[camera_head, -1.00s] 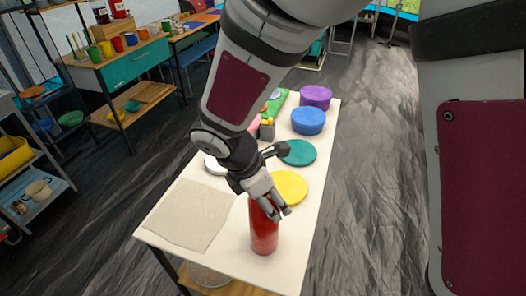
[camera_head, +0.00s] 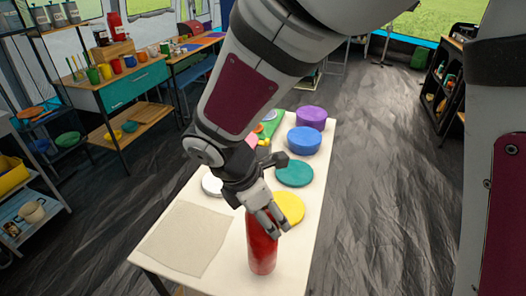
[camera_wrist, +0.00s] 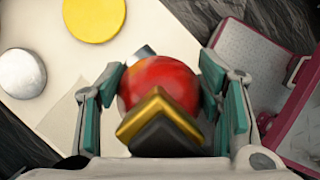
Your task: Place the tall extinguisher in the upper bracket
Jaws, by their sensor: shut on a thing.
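A tall red cylinder (camera_head: 261,247), which looks like the extinguisher, stands upright at the near end of the white table (camera_head: 228,276). My gripper (camera_head: 268,218) is shut on its upper part from above. In the wrist view the rounded red top of the extinguisher (camera_wrist: 160,82) sits between the two teal-padded fingers, with a yellow and black piece in front of it. Whether its base touches the table or is slightly above it, I cannot tell. I do not make out an upper bracket in these views.
A beige cloth (camera_head: 186,238) lies left of the extinguisher. Yellow (camera_head: 290,207), teal (camera_head: 295,173), blue (camera_head: 304,140) and purple (camera_head: 311,117) round items line the table's right side. A teal-drawer bench (camera_head: 135,78) and a dark shelf (camera_head: 447,85) stand farther off. Floor right of the table is clear.

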